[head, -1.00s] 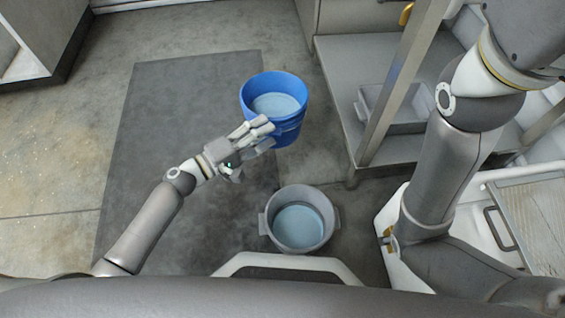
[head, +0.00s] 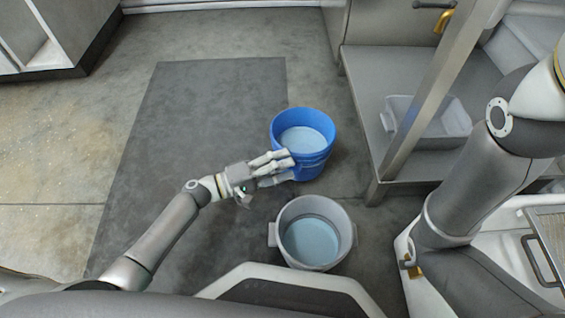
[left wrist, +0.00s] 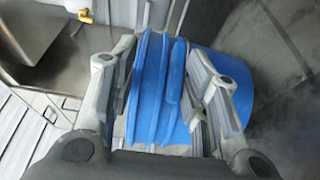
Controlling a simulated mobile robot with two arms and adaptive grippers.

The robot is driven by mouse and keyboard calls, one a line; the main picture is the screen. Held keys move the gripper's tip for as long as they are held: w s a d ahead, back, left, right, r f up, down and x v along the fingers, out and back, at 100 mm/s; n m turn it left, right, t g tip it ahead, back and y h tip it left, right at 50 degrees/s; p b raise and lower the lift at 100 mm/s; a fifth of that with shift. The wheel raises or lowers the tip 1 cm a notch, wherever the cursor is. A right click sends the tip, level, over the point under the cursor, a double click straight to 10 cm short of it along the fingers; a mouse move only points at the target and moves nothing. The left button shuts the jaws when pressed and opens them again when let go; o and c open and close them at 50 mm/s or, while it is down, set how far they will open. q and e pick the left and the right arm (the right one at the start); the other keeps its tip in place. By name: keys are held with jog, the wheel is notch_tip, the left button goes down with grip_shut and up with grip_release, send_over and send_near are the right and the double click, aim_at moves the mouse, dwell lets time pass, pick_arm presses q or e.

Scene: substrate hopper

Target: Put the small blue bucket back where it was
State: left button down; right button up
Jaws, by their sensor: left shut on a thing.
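The small blue bucket (head: 318,164) is upright in the head view, with a pale blue-grey inside. In the left wrist view the ribbed blue bucket wall (left wrist: 152,90) sits between the two fingers (left wrist: 170,85). I cannot tell whether its base touches the floor. My right arm (head: 470,175) comes in at the right, but its gripper is out of view.
A grey tub (head: 347,238) with side handles stands on the floor just in front of the bucket. A steel shelf unit (head: 385,165) with a post stands at right, holding a grey bin (head: 440,140). The dark mat (head: 190,130) at left is clear.

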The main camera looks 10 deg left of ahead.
pick_arm(q)
notch_tip(320, 180, down, 4)
jog(key=b, duration=0.3)
jog(key=shift+w, duration=0.1)
jog(key=c, duration=0.8)
grip_release()
jog(key=shift+f, duration=0.3)
jog(key=p+v, duration=0.4)
jog(key=v, duration=0.8)
